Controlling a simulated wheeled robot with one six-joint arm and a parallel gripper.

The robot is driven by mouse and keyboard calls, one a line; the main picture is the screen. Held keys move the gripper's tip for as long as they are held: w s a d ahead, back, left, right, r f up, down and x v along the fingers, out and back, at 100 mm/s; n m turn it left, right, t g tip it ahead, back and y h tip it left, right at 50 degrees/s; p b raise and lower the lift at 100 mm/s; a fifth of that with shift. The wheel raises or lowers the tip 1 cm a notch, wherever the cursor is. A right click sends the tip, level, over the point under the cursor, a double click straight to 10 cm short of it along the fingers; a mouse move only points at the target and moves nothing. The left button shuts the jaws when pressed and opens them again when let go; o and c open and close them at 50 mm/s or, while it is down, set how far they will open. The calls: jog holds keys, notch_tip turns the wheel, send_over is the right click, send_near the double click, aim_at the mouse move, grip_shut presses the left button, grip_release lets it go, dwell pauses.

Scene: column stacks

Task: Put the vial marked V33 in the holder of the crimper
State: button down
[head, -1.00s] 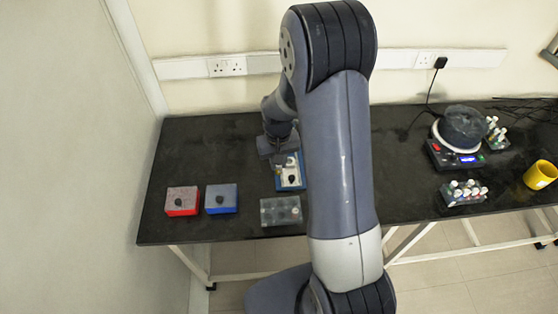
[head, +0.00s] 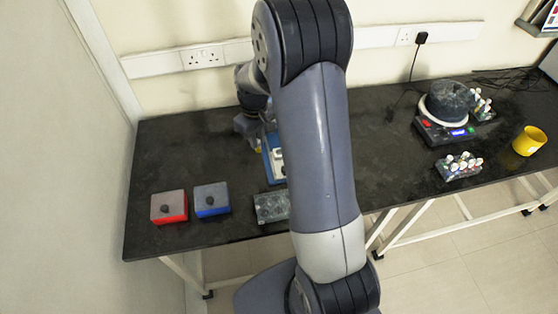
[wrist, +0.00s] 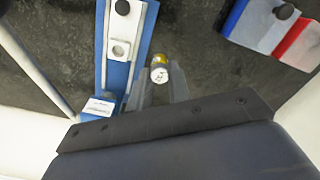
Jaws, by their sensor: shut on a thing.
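My gripper (wrist: 160,88) is shut on a small vial (wrist: 159,74) with a gold cap end and a white face with dark marks too small to read. The crimper (head: 270,158) is a blue base with white parts, just right of my gripper (head: 250,134) in the head view. In the wrist view, the crimper (wrist: 103,43) lies left of the vial. Its white holder block (wrist: 120,49) has a round hole and looks empty. The vial is beside the holder, apart from it in the picture. My arm hides part of the crimper in the head view.
A red box (head: 169,208) and a blue box (head: 212,200), each with a dark knob, stand at the front left. A grey rack (head: 271,207) stands in front of the crimper. A stirrer (head: 447,130), a vial rack (head: 459,168) and a yellow cup (head: 529,141) are right.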

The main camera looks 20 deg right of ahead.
jog(key=w+d+n+b, duration=0.2)
jog(key=d+n+b, duration=0.6)
jog(key=n+b, duration=0.45)
jog(key=shift+m, duration=0.55)
notch_tip(320, 180, down, 9)
jog(key=shift+w+a+r+b, duration=0.1)
jog(key=shift+w+r+b, duration=0.05)
jog(key=shift+b, duration=0.8)
jog(key=c, duration=1.3)
grip_release()
notch_tip(320, 180, up, 12)
jog(key=shift+r+p, duration=0.1)
jog(key=shift+p, duration=0.4)
